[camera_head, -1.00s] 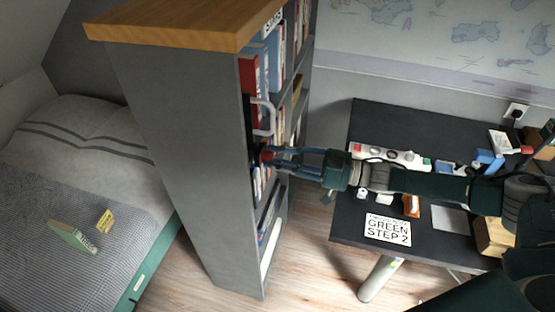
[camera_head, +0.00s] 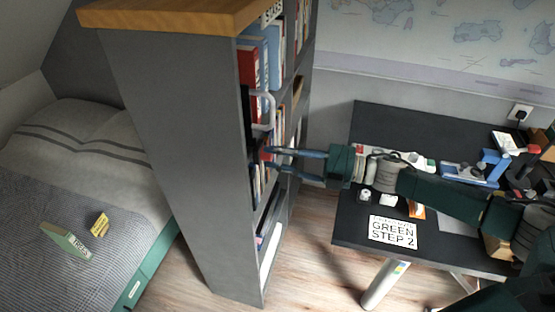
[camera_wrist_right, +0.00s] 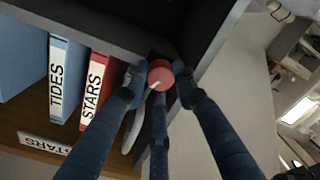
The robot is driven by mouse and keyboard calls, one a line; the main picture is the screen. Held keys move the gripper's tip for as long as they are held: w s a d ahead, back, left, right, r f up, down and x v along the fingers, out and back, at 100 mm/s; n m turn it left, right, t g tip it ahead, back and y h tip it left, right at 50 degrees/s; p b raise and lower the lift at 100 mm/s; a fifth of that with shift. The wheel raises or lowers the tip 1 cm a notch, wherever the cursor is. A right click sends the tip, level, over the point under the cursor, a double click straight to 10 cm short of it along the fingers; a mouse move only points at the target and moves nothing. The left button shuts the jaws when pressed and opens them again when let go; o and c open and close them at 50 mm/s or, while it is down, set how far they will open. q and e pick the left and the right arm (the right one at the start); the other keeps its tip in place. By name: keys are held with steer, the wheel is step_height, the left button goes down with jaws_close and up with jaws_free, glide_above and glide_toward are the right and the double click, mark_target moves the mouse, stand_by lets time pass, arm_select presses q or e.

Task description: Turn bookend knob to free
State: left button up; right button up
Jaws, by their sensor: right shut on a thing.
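A round red knob (camera_wrist_right: 160,73) with a pale mark on its face shows in the right wrist view, against the dark edge of the shelf. My right gripper (camera_wrist_right: 160,85) is shut on the knob, with its blue fingers around it. In the head view my right gripper (camera_head: 268,158) reaches the bookcase front from the right, and its fingers mostly hide the knob. A pale curved handle (camera_head: 267,110) stands out just above it. The bookend's body is mostly hidden. My left gripper is not in view.
The grey bookcase (camera_head: 175,160) holds books, including a blue one marked TIDES (camera_wrist_right: 59,80) and a red one marked STARS (camera_wrist_right: 95,88). A dark desk (camera_head: 390,120) with several items stands at right, under my arm. A bed (camera_head: 80,180) is at left.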

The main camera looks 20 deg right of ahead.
steer(key=n+b, duration=0.1)
steer(key=n, duration=0.1)
steer(key=n+b, duration=0.2)
steer(key=shift+f+n, duration=0.2)
steer(key=shift+n, duration=0.2)
stand_by(0.4)
steer(key=o, duration=1.2)
steer(key=shift+w+r, duration=0.1)
steer(key=shift+c, duration=0.2)
steer(key=v, duration=1.2)
